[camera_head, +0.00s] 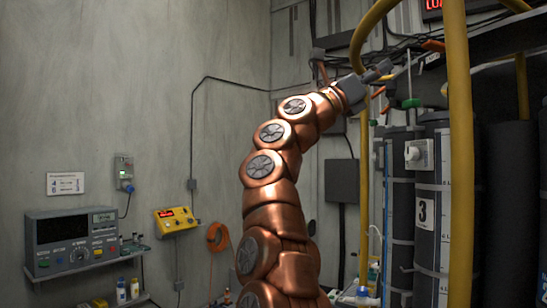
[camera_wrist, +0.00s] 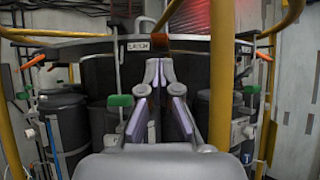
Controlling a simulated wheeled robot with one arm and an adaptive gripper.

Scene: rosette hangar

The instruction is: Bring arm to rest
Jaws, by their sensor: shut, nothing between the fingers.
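My copper arm (camera_head: 270,215) rises through the middle of the head view, bending up and to the right. My gripper (camera_head: 378,73) is at its upper end, close to a yellow pipe and dark cables in the picture. In the wrist view my gripper (camera_wrist: 158,68) points ahead with its fingertips together and nothing between them. Beyond the fingers is a dark round rim with a small white label (camera_wrist: 138,45). I cannot tell how far the fingertips are from it.
Yellow pipes (camera_head: 459,160) stand upright at right, before dark cylinders (camera_head: 427,230), one marked 3. Green-handled valves (camera_wrist: 120,100) and orange levers (camera_wrist: 263,56) flank the gripper. At left, a grey instrument box (camera_head: 75,240) sits on a shelf; a yellow meter (camera_head: 176,220) is on the wall.

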